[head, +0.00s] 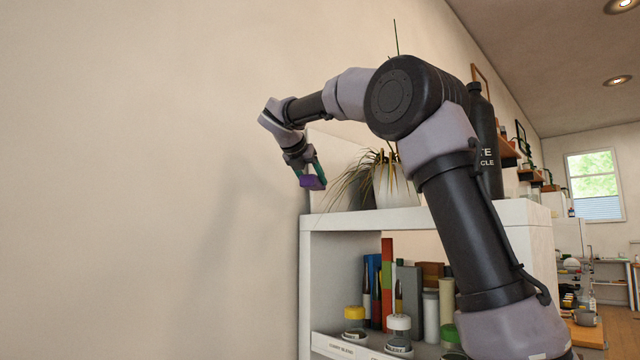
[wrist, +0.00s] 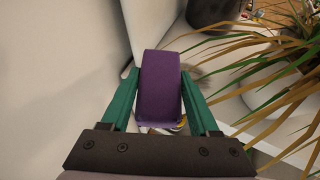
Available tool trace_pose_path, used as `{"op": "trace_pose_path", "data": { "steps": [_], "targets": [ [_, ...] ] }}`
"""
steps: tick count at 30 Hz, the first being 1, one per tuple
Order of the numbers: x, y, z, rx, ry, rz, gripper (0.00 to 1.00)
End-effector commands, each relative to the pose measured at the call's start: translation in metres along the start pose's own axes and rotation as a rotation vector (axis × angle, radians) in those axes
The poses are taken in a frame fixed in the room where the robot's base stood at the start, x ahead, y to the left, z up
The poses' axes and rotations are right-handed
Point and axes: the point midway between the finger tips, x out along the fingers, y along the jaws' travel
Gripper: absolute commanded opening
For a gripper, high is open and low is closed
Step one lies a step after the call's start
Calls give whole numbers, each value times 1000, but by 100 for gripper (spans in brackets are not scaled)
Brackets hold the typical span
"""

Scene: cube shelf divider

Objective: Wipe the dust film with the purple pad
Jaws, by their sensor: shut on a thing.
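My gripper (head: 314,174) is shut on the purple pad (head: 312,183), above the left end of the white shelf top. In the wrist view the purple pad (wrist: 161,88) sits between the two green fingers of my gripper (wrist: 160,92). The pad appears clear of the shelf in the head view, though the exact gap is hard to judge.
A white shelf divider (head: 410,217) holds a spiky plant in a white pot (head: 395,188) close right of my gripper. A black bottle (head: 487,140) stands behind my arm. Books and jars (head: 354,318) fill the compartment below. A bare wall lies left.

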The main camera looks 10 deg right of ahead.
Motion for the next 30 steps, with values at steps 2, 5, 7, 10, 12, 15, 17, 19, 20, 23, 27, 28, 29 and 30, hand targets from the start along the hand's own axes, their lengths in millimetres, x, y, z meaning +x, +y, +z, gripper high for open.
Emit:
{"op": "trace_pose_path", "data": {
  "steps": [2, 5, 7, 10, 12, 15, 17, 19, 20, 23, 27, 28, 29, 30],
  "targets": [
    [0, 0, 0, 0, 0, 1, 0],
    [4, -1, -1, -1, -1, 0, 0],
    [9, -3, -2, -1, 0, -1, 0],
    [19, -6, -4, -1, 1, -1, 0],
    [27, -9, -5, -1, 0, -1, 0],
    [38, -13, -8, -1, 1, -1, 0],
    [44, -15, -9, -1, 1, -1, 0],
    [52, -17, -10, -1, 0, -2, 0],
    [56, -18, -11, -2, 0, -1, 0],
    [68, -23, -10, 1, 0, -2, 0],
    [82, -30, -6, 1, 0, -2, 0],
    [85, -31, -5, 1, 0, -2, 0],
    [89, -32, -4, 1, 0, -2, 0],
    [93, -34, -3, 0, -1, -2, 0]
  ]
}}
